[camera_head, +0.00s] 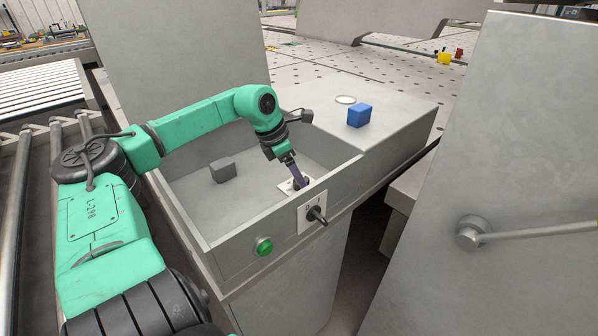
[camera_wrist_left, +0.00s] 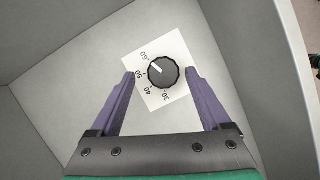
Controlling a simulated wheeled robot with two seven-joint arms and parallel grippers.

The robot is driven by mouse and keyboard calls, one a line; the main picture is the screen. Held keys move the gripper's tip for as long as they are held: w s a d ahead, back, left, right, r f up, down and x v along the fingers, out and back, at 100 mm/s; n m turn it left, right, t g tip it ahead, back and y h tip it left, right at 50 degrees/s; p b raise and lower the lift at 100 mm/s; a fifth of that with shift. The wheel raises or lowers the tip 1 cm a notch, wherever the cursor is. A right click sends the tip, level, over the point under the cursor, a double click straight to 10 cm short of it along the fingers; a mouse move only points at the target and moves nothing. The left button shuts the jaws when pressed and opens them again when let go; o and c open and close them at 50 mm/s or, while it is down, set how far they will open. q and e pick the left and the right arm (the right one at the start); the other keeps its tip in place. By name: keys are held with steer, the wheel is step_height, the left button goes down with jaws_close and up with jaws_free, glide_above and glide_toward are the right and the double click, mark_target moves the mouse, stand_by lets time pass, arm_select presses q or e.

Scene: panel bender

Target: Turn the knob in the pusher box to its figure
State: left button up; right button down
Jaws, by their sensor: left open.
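The knob (camera_wrist_left: 164,71) is dark and round with a white pointer line. It sits on a white plate (camera_wrist_left: 146,93) marked 30, 40, 50 and 60, and its pointer is nearest the 60. The pusher box (camera_head: 188,205) is an open grey tray, and the white plate (camera_head: 287,187) shows on its floor near the front wall. My left gripper (camera_wrist_left: 160,80) is open, with its purple fingers on either side of the knob and gaps between. In the head view the left gripper (camera_head: 300,182) reaches down into the box and hides most of the knob. My right gripper is not in view.
A grey block (camera_head: 223,170) lies in the box. A blue block (camera_head: 359,115) and a pale disc (camera_head: 345,99) sit on the ledge behind. The front wall carries a green button (camera_head: 264,246) and a black switch (camera_head: 317,215). A panel with a lever (camera_head: 530,232) stands right.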

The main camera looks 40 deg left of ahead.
arm_select(q)
steer(key=shift+w+d+f, duration=0.1)
steer(key=shift+d+f, duration=0.05)
steer(key=shift+f, duration=0.4)
steer(key=shift+d+f, duration=0.1)
steer(key=shift+d, duration=0.2)
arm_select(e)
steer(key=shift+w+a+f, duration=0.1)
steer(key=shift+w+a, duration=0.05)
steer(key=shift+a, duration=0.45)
arm_select(q)
steer(key=shift+a, duration=0.1)
steer(key=shift+w, duration=0.1)
steer(key=c, duration=0.6)
jaws_close()
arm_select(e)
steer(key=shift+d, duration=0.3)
